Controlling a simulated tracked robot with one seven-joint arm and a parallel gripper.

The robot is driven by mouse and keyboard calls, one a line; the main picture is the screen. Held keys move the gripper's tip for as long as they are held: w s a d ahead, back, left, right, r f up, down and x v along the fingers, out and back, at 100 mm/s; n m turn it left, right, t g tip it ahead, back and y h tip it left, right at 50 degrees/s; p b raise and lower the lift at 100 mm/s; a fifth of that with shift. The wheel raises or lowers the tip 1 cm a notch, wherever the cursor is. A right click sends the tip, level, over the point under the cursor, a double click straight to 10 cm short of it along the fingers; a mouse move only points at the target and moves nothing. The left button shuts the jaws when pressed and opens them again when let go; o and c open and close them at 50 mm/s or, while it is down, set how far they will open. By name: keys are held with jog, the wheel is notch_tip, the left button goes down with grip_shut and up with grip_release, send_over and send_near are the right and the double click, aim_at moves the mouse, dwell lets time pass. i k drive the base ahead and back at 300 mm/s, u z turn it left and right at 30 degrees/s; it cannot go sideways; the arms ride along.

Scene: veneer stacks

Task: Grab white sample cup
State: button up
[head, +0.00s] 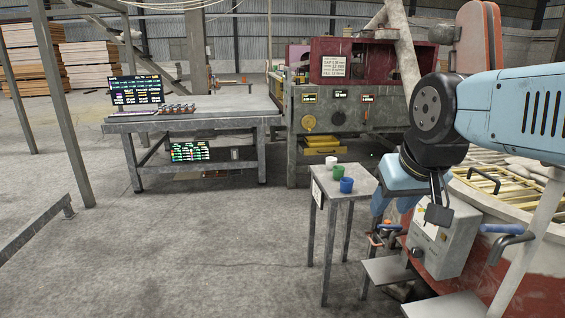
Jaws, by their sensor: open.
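The white sample cup (331,160) stands upright at the back of a small grey metal table (356,188). A green cup (338,172) stands just in front of it, and a blue cup (346,185) stands nearer the front edge. My gripper (408,208) hangs below the dark wrist joint, to the right of the small table and apart from the cups. It is open, and I see nothing held in it. Its fingers are partly hard to separate from the equipment behind.
A long workbench (190,121) with screens stands at the back left. A grey and dark-red machine (350,112) stands behind the small table. A grey control box (440,244) and a red-sided bin (512,215) are close on the right. The concrete floor (190,250) at left is open.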

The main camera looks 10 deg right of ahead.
aim_at(331, 163)
jog(key=u, duration=0.55)
jog(key=i, duration=3.15)
jog(key=z, duration=0.6)
